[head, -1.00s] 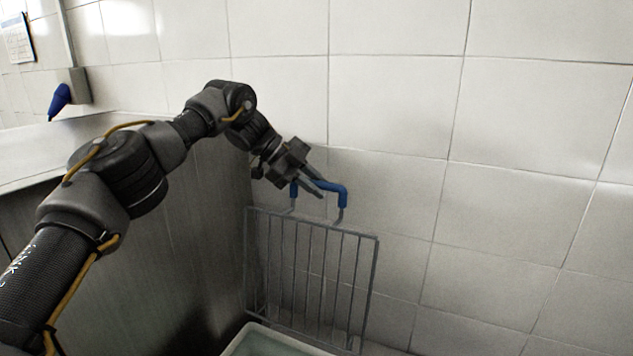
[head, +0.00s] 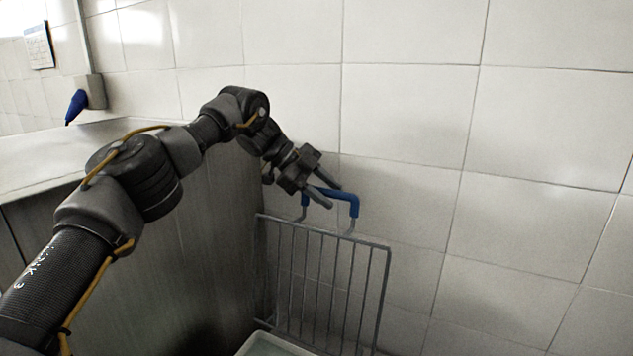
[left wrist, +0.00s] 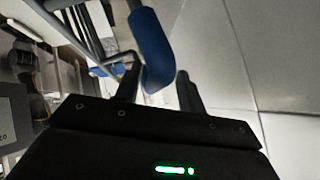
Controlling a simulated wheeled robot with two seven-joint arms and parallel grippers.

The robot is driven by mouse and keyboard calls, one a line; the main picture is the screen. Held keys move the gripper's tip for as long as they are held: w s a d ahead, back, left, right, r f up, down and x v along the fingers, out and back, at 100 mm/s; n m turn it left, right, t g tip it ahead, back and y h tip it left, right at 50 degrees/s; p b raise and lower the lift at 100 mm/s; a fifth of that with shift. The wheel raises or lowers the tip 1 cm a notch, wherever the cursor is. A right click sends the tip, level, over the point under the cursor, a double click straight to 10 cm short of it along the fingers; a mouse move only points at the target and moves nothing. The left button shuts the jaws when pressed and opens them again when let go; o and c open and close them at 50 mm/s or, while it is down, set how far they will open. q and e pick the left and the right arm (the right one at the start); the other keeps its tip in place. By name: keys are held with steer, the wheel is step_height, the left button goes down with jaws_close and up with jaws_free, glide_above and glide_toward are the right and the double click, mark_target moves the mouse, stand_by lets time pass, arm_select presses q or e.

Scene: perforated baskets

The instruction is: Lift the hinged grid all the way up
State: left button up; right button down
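The hinged grid (head: 320,285) is a grey wire panel standing steeply upright close to the tiled wall in the head view. Its blue handle (head: 351,197) rises from the top rail. My left gripper (head: 334,195) is at the handle with its two fingers apart. In the left wrist view the blue handle (left wrist: 151,45) reaches into the gap between the open fingers (left wrist: 157,92), with space visible beside it. I cannot tell whether a finger touches it. The grid's hinge side is low and not clearly visible. My right gripper is not in view.
A pale basin or basket rim (head: 262,343) shows below the grid. A metal side panel (head: 190,250) stands to the left, with a counter top (head: 40,165) above it. The tiled wall (head: 540,200) is close behind and clear on the right.

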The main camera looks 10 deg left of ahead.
arm_select(q)
steer(key=v, duration=1)
steer(key=shift+w+p, duration=0.2)
steer(key=shift+p, duration=0.25)
steer(key=shift+s+a, duration=0.1)
stand_by(0.4)
